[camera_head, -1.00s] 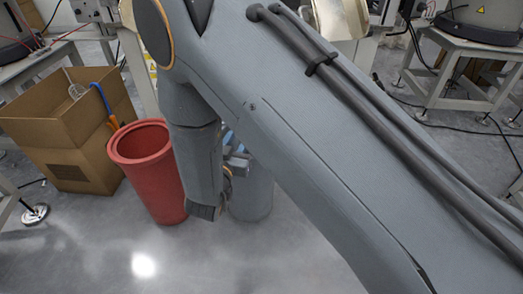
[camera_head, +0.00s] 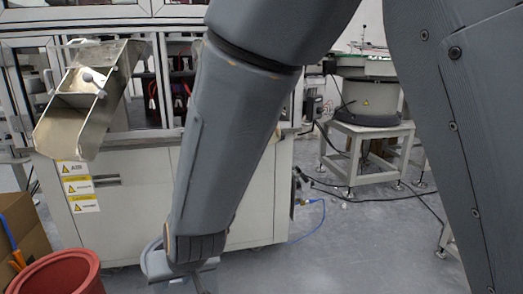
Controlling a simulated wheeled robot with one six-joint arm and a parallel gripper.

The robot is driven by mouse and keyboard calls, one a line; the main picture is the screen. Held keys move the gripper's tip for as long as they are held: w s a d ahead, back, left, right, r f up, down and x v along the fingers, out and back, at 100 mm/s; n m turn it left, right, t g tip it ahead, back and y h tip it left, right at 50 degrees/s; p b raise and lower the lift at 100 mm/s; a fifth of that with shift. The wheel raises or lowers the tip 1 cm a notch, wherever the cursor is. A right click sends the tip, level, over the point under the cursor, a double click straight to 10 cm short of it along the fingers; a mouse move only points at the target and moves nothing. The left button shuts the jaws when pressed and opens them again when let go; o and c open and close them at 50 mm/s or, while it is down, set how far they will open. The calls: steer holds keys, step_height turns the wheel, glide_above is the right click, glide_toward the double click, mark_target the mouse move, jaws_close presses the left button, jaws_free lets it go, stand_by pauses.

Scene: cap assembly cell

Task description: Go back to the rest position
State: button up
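My arm comes down from the top of the head view, and its wrist end is near the bottom edge. A small part of my gripper (camera_head: 201,284) shows below the wrist. Its fingertips are cut off or hidden, so I cannot tell whether it is open or holds anything. What looks like a grey bin (camera_head: 153,264) is mostly hidden behind the wrist. A red bin (camera_head: 60,272) stands to the left of it, cut by the bottom edge.
A cardboard box (camera_head: 27,235) with blue and orange items is at the left edge. A machine cabinet (camera_head: 130,210) with a metal chute (camera_head: 75,125) stands behind my arm. A round feeder on a white stand (camera_head: 365,130) is at the back right. Cables lie on the floor.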

steer(key=s+d+r+n+g+h, duration=0.25)
steer(key=s+d+g+h, duration=0.2)
steer(key=s+d, duration=1.05)
steer(key=d+r+m+p, duration=0.4)
steer(key=d+r+p, duration=0.7)
steer(key=r+p, duration=0.3)
steer(key=w+d+r+m+p, duration=0.1)
steer(key=d+r+m+p, duration=0.2)
steer(key=d+r+p, duration=0.9)
step_height(320, 180, up, 2)
steer(key=shift+w+d+r+m+p, duration=0.1)
steer(key=shift+w+d+m+p, duration=0.2)
steer(key=shift+p, duration=0.95)
steer(key=shift+s+a, duration=0.1)
steer(key=shift+s, duration=0.05)
